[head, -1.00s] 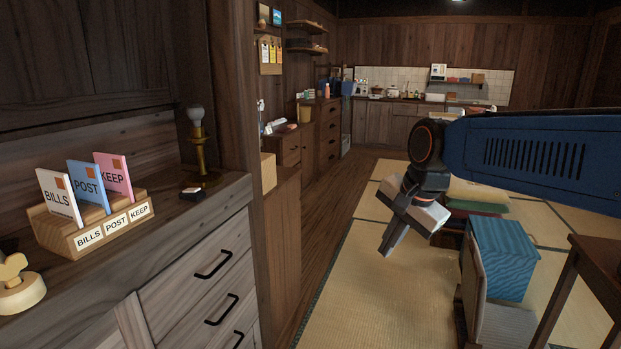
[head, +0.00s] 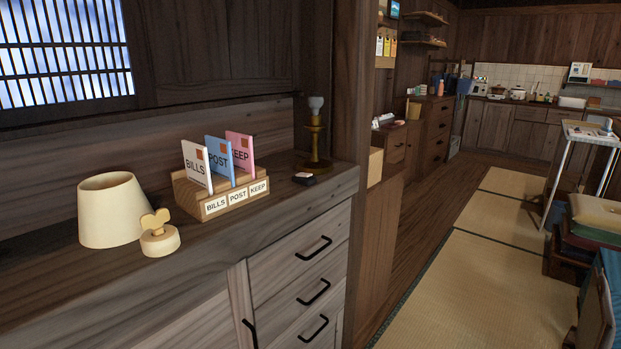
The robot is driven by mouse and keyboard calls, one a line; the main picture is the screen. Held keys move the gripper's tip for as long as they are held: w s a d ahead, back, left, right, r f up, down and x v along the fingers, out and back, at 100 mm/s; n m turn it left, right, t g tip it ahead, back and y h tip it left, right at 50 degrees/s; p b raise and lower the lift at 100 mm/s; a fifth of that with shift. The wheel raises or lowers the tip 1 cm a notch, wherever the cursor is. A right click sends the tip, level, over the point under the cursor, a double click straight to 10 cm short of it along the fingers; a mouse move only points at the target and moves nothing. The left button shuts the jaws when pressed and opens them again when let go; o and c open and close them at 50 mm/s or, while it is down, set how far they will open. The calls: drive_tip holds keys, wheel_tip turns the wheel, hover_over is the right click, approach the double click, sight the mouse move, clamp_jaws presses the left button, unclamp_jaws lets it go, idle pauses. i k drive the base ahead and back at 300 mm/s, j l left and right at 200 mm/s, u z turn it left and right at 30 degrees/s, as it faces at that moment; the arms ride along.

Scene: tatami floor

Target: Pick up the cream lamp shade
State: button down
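The cream lamp shade (head: 112,212) stands upright, wide end down, on the left part of the wooden cabinet top (head: 150,285) in the head view. A small pale wooden piece with a heart-like top (head: 158,236) stands just in front of its right side. A brass lamp base with a bare bulb (head: 315,140) stands farther right on the same top, apart from the shade. My gripper is outside the head view now, so its state is hidden.
A wooden letter holder (head: 222,201) with BILLS, POST and KEEP cards stands right of the shade. A small dark box (head: 304,178) lies near the lamp base. Drawers with black handles (head: 314,247) face the room.

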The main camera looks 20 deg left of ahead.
sight(111, 206)
drive_tip(key=u, duration=1.95)
